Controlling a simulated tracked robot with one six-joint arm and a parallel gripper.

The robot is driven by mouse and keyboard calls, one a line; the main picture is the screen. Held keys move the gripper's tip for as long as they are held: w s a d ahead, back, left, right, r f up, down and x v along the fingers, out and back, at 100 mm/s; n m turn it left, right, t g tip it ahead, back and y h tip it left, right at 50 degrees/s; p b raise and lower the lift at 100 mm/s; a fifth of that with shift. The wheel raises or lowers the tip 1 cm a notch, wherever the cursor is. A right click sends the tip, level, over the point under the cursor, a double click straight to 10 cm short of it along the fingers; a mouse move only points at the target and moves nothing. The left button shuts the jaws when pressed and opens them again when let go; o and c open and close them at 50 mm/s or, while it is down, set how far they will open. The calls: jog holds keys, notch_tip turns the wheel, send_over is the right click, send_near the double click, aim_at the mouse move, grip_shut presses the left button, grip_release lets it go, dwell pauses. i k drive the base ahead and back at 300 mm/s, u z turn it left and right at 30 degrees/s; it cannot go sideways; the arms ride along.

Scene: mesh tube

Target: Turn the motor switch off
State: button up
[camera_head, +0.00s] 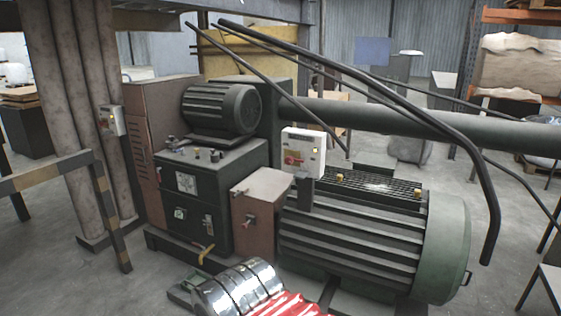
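A large dark ribbed motor (350,240) with a pale green end cover lies at the right of the machine. A white switch box (309,142) stands on a dark bracket above the motor's left end. Its face turns toward me and carries a red switch (292,159) at the lower left. The switch is too small to tell its position. A second, similar white box (111,121) is fixed to the brown columns at the left. My gripper is not in view.
A dark control cabinet (190,210) with knobs and gauges stands left of the motor, with a smaller motor (222,109) above. Curved black bars (440,125) cross above and right of the large motor. A striped barrier (110,215) stands at the left. Floor shows at lower left.

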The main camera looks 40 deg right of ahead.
aim_at(289, 160)
jog(key=i, duration=0.9)
jog(key=z, duration=0.05)
